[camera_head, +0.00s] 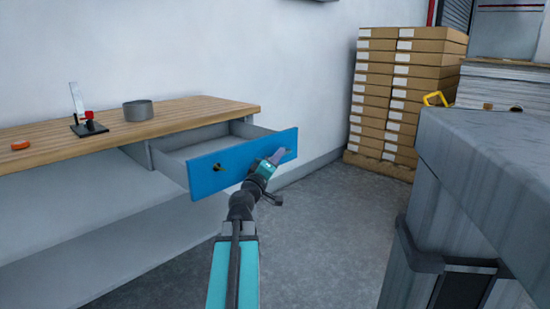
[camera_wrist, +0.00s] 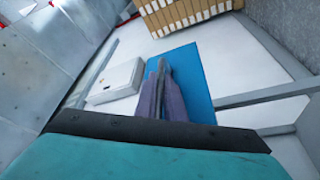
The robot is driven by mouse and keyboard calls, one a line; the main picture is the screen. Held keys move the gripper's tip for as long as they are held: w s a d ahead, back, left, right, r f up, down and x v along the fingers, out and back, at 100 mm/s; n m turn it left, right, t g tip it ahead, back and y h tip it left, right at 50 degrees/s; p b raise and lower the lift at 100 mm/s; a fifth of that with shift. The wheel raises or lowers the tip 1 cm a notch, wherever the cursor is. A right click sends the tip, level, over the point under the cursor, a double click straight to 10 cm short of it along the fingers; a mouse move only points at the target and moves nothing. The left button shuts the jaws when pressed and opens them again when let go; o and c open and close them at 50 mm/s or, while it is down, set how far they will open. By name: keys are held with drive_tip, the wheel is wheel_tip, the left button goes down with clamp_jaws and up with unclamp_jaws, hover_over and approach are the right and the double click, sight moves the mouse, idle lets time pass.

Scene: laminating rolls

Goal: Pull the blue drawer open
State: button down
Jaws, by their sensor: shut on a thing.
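The blue drawer (camera_head: 235,163) stands pulled out from under the wooden worktop, with its grey inside showing behind the blue front. A small dark handle (camera_head: 217,167) shows on the left part of the front. My gripper (camera_head: 279,155) is at the right part of the front, shut on a handle there that its fingers mostly hide. In the wrist view my gripper's fingers (camera_wrist: 163,68) lie close together against the blue drawer front (camera_wrist: 196,72).
The wooden worktop (camera_head: 60,147) bears a grey round tin (camera_head: 138,110), a small stand with a red part (camera_head: 88,125) and an orange ring (camera_head: 20,145). Stacked cardboard boxes (camera_head: 400,95) stand behind. A grey machine (camera_head: 490,150) is at right. Floor between is clear.

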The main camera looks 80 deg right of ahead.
drive_tip(key=c, duration=2.1)
unclamp_jaws()
drive_tip(key=shift+a, duration=0.15)
